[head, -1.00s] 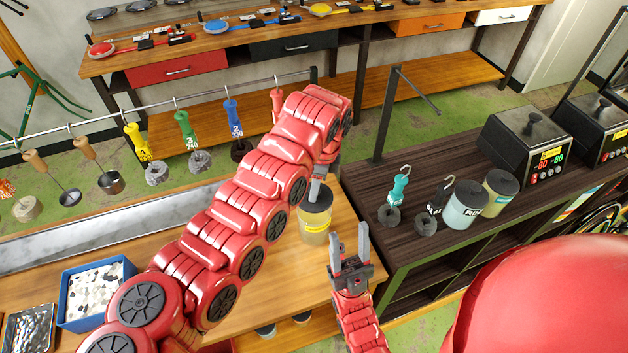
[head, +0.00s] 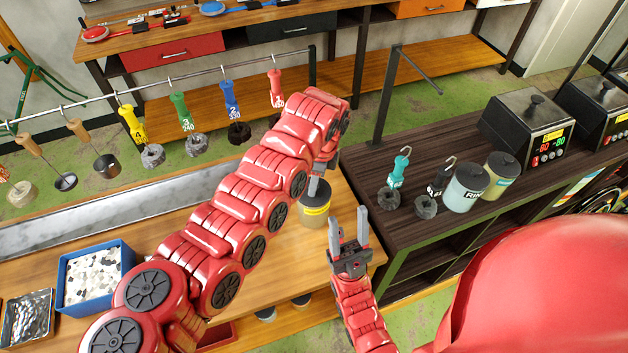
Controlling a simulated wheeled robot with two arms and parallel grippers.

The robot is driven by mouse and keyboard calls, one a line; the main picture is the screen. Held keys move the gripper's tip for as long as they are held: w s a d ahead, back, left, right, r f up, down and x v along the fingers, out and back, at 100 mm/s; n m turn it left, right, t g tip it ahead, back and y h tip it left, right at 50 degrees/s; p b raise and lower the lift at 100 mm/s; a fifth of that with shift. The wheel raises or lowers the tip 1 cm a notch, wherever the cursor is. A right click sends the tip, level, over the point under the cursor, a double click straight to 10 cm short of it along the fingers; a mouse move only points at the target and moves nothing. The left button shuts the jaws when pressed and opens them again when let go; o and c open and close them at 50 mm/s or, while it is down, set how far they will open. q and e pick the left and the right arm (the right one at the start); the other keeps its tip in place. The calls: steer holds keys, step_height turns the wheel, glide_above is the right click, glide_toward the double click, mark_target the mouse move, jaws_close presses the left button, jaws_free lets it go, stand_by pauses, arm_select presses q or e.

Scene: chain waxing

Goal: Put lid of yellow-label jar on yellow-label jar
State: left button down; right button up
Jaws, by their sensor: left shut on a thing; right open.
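The yellow-label jar (head: 314,214) stands upright on the wooden workbench, near its right end. Its dark lid (head: 323,196) is at the jar's mouth; I cannot tell whether it sits fully down. My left gripper (head: 318,190) points down from above and is shut on the lid. My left arm's wrist hides part of the fingers and lid. My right gripper (head: 348,230) is open and empty, to the lower right of the jar and apart from it.
A dark shelf unit (head: 440,238) to the right carries jars (head: 466,190), hanging-type tools and black heaters (head: 528,125). A blue bin (head: 130,262) and a metal tray (head: 28,318) are at the left. Tools hang from a rail (head: 200,75) behind the bench.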

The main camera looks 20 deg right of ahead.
arm_select(q)
steer(key=shift+c, duration=2.4)
jaws_free()
